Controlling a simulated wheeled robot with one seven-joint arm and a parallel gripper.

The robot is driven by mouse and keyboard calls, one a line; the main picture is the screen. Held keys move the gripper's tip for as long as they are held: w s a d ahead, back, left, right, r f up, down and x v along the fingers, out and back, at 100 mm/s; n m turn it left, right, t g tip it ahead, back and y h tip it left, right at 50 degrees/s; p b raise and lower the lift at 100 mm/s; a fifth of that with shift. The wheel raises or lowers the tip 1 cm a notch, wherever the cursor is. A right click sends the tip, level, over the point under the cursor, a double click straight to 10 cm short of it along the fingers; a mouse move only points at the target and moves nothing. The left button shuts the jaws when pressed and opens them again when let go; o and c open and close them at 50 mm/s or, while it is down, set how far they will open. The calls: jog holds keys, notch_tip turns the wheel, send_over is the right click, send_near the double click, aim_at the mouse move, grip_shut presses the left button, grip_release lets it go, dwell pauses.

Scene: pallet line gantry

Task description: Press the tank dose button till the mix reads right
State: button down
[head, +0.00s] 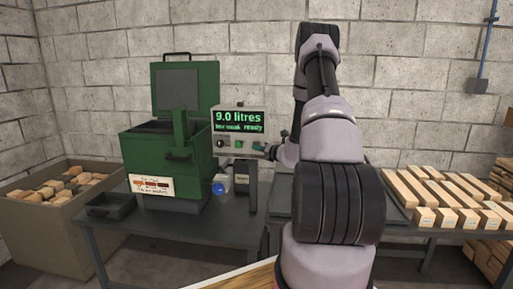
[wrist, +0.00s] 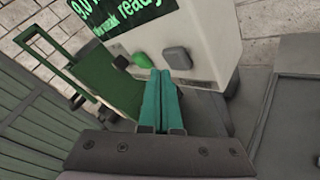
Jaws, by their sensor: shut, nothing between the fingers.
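The control box (head: 238,132) stands on a post to the right of the green tank (head: 166,136). Its lit display (head: 238,120) reads "9.0 litres", with a smaller line below that looks like "too weak ready". A green button (head: 238,144) is on the panel under the display. In the wrist view, a green button (wrist: 121,62) and a dark grey button (wrist: 177,57) show on the box. My gripper (head: 266,151) is at the box's lower right. Its teal fingers (wrist: 160,74) are shut and empty, with tips close to the buttons; I cannot tell whether they touch.
A dark metal table (head: 190,232) carries the tank, a small black tray (head: 110,205) and a blue-capped item (head: 219,188). A bin of wood blocks (head: 40,222) stands at left. Timber lengths (head: 440,195) lie on a bench at right. A block wall closes the back.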

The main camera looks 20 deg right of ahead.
dwell(0.4)
jog(key=shift+w+d, duration=0.25)
jog(key=shift+w, duration=0.1)
jog(key=shift+w+d, duration=0.3)
jog(key=shift+w, duration=0.1)
dwell(0.8)
jog(key=shift+s+a, duration=0.5)
jog(key=shift+s, duration=0.25)
jog(key=s+a, duration=0.1)
jog(key=s, duration=0.1)
jog(key=s+a, duration=0.2)
jog(key=shift+s, duration=0.1)
dwell(0.5)
dwell(0.5)
